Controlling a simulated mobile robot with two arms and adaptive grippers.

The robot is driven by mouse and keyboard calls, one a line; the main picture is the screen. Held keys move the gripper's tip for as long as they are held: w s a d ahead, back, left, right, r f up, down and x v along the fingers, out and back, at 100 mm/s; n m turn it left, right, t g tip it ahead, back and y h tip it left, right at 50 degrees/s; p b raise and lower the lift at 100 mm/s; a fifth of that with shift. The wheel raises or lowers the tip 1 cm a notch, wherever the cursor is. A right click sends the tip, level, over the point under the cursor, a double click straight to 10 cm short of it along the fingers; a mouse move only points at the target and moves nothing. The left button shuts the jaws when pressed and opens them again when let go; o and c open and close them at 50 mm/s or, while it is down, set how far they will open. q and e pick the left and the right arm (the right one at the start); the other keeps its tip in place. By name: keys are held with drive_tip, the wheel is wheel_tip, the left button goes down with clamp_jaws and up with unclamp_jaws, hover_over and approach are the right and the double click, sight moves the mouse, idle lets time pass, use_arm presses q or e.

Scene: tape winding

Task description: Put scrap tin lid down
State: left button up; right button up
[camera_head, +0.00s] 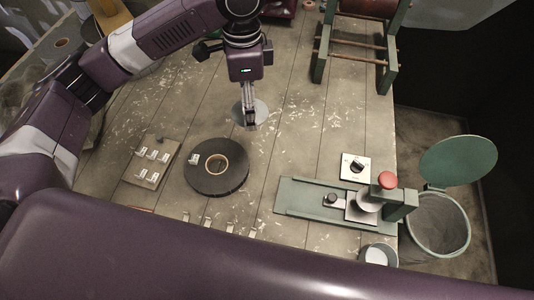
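The green round lid (458,160) stands raised and tilted back at the rear edge of the grey scrap tin (437,226), at the right beyond the table. The tin's mouth is uncovered. My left gripper (250,122) points down over the middle of the table, far left of the lid. Its fingers look close together, in front of a pale grey disc (263,111); I cannot tell whether they grip it. My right gripper is not in view.
A black tape roll (230,182) and a board with white clips (154,174) are on the wooden table (290,140). A green press with a red knob (387,180) stands between table middle and tin. A green frame (320,58) stands behind.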

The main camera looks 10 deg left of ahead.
sight(264, 105)
use_arm(q)
drive_tip(key=w+d+m, duration=0.1)
drive_tip(key=m, duration=0.1)
drive_tip(key=w+d+f+m, duration=0.1)
drive_tip(key=m, duration=0.1)
drive_tip(key=shift+f+m, duration=0.1)
drive_tip(key=shift+m, duration=0.3)
drive_tip(key=shift+w+d+f+m+b, duration=0.25)
drive_tip(key=shift+w+d+m+b, duration=0.15)
drive_tip(key=shift+m, duration=1.4)
drive_tip(key=f, duration=0.5)
drive_tip(key=f+p, duration=0.1)
drive_tip(key=f, duration=0.9)
drive_tip(key=shift+w+d+f+p, duration=0.15)
drive_tip(key=shift+d+f+p, duration=0.1)
drive_tip(key=shift+p, duration=0.15)
drive_tip(key=shift+f, duration=2.4)
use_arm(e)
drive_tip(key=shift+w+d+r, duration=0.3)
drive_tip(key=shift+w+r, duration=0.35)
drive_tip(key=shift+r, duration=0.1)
use_arm(q)
drive_tip(key=shift+f, duration=0.1)
drive_tip(key=o, duration=0.9)
drive_tip(key=shift+o, duration=0.2)
